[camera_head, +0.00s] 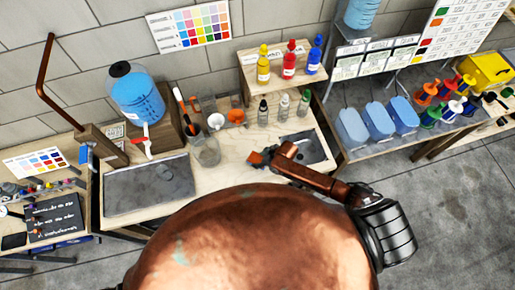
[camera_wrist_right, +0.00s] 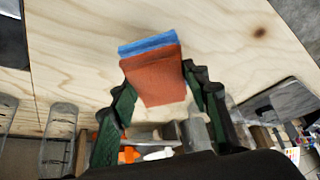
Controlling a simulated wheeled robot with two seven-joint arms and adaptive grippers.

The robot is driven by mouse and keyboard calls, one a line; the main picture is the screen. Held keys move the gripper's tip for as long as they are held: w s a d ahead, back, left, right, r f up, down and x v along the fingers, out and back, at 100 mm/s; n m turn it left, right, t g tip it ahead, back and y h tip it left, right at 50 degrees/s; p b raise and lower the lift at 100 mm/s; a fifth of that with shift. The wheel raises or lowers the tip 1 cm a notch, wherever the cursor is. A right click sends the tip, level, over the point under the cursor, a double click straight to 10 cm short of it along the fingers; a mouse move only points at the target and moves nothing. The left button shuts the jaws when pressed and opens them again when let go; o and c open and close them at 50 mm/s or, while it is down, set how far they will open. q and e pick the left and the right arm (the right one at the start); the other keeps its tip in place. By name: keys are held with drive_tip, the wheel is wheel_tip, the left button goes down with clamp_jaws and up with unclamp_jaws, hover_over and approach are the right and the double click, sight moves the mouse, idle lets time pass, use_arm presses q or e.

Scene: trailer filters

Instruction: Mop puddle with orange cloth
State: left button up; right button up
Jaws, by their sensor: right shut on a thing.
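My right gripper (camera_head: 262,157) is over the pale wooden bench (camera_head: 228,175), left of the right-hand dark tray. In the right wrist view its two dark green fingers (camera_wrist_right: 158,105) are shut on the orange cloth (camera_wrist_right: 151,76), which looks like a flat folded pad. A blue strip (camera_wrist_right: 147,44) shows along the cloth's far edge; I cannot tell whether it is part of it. The cloth also shows small in the head view (camera_head: 255,158). Whether it touches the bench is unclear. I cannot make out a puddle for certain. My left gripper is not in view.
Dark trays are set at the left (camera_head: 150,186) and right (camera_head: 312,147) of the bench. A clear beaker (camera_head: 207,152), a white funnel (camera_head: 216,121) and small dropper bottles (camera_head: 284,107) stand behind the gripper. A blue water jug (camera_head: 138,98) stands at the back left.

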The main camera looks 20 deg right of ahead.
drive_tip(key=shift+r+p, duration=0.35)
drive_tip(key=shift+r, duration=1.55)
